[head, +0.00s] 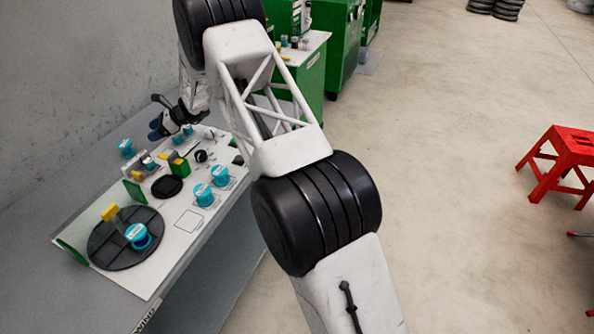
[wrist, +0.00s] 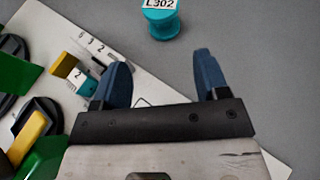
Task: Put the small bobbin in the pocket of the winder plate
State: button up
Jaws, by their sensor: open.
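The white winder plate (head: 180,248) lies on the grey bench, with a large dark round disc (head: 105,250) and a smaller black round piece (head: 167,187) on it. I cannot tell which is the pocket. Several teal bobbins stand about; one small bobbin (head: 148,163) is beside yellow blocks, and a small teal piece marked 2 (wrist: 82,82) shows in the wrist view. A teal bobbin labelled L302 (wrist: 161,20) stands on bare bench ahead of my fingers. My gripper (wrist: 160,78) is open and empty, over the plate's far end; it also shows in the head view (head: 156,130).
Larger teal bobbins stand on the big disc (head: 138,237) and along the plate's right side (head: 203,194). Yellow and green blocks (head: 178,163) rise from the plate near my gripper. A wall (head: 70,80) stands left of the bench. A red stool (head: 560,160) is far right.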

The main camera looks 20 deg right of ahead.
jog(key=s+d+r+n+g+h, duration=0.1)
jog(key=s+d+r+n, duration=0.1)
jog(key=s+d+r, duration=0.4)
jog(key=s+d+r+n+h, duration=0.2)
jog(key=s+r+n, duration=0.1)
jog(key=s+r, duration=0.55)
jog(key=s+d+r+n+h, duration=0.1)
jog(key=s+d+r+n, duration=0.1)
jog(key=s+d+r, duration=0.45)
jog(key=s+d+r+n+h, duration=0.2)
jog(key=s+r, duration=0.1)
jog(key=s, duration=0.7)
jog(key=s+d+r+n+h, duration=0.1)
jog(key=s+d+r+n, duration=0.1)
jog(key=s+d+r, duration=0.45)
jog(key=s+d+f+n+h, duration=0.1)
jog(key=s+d+n+h, duration=0.1)
jog(key=s, duration=0.9)
jog(key=s+d+f+n+t+h, duration=0.1)
jog(key=s+d+n+h, duration=0.1)
jog(key=s, duration=0.9)
jog(key=s+d+f+n+t+h, duration=0.1)
jog(key=s+d+n+h, duration=0.1)
jog(key=s+d, duration=0.4)
jog(key=s+n, duration=0.1)
jog(key=s, duration=0.4)
jog(key=shift+f+n+h, duration=0.15)
jog(key=shift+n+h, duration=0.15)
jog(key=o, duration=0.4)
jog(key=shift+c, duration=0.2)
